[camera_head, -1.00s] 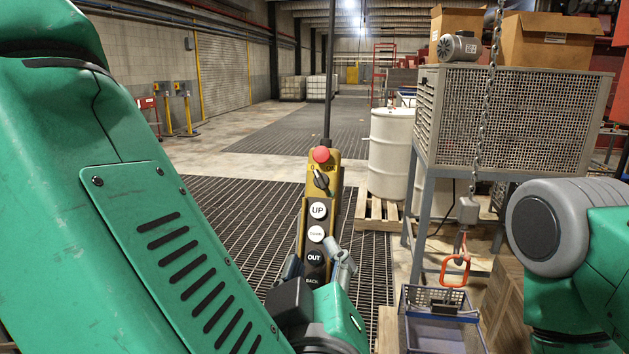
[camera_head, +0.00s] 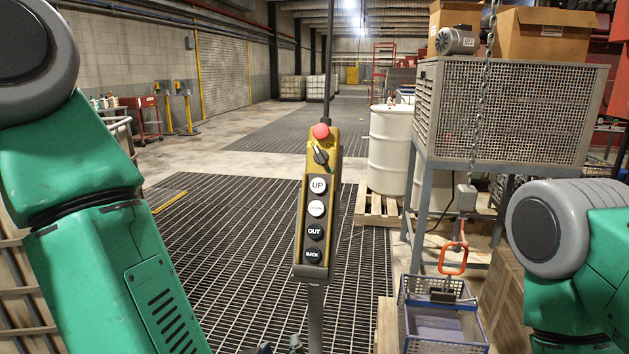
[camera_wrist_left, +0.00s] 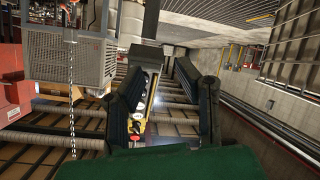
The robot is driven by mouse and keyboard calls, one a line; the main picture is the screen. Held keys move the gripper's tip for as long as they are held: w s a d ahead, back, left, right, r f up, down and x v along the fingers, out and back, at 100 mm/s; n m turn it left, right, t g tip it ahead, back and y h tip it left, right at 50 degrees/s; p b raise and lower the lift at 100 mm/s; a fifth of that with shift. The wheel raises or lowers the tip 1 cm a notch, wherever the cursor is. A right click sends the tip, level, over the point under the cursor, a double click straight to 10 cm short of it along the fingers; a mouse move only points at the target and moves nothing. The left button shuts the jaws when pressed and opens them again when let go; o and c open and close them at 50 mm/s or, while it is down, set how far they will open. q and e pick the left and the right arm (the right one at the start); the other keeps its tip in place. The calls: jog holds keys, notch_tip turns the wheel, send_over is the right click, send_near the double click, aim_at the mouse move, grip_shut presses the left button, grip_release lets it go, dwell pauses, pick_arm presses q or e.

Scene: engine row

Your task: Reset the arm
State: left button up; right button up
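The yellow pendant control (camera_head: 330,165) hangs upright in the middle of the head view, with a red knob on top and UP, OUT and BACK buttons on its face. My left arm comes in from the left. Only the tips of my left gripper (camera_head: 280,346) show at the bottom edge, below the pendant. In the left wrist view my left gripper (camera_wrist_left: 160,75) has its two dark fingers spread apart with nothing held. The pendant (camera_wrist_left: 147,108) shows there upside down, beyond the left finger and partly hidden by it. My right gripper is out of view.
A chain with a grey block and orange hook (camera_head: 454,258) hangs at right above a blue basket (camera_head: 440,315). A caged metal unit (camera_head: 510,115) and a white barrel (camera_head: 390,150) stand behind. The grated floor (camera_head: 250,230) is open at the centre left.

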pick_arm(q)
jog(key=s+a+f+m+g+b, duration=0.1)
jog(key=s+a+f+g, duration=0.2)
jog(key=f, duration=0.5)
jog(key=s+a+f+g+b, duration=0.15)
jog(key=a+f, duration=0.25)
jog(key=f, duration=0.4)
jog(key=s+a+f+m+g+b, duration=0.1)
jog(key=s+a+f+g+b, duration=0.2)
jog(key=f, duration=0.5)
jog(key=s+a+f+m+g+y+b, duration=0.1)
jog(key=s+a+f+g, duration=0.4)
jog(key=s+a+f, duration=0.5)
jog(key=s+a, duration=0.3)
jog(key=s, duration=0.1)
jog(key=shift+f+y, duration=0.2)
jog(key=shift+y, duration=0.2)
jog(key=shift+w, duration=0.1)
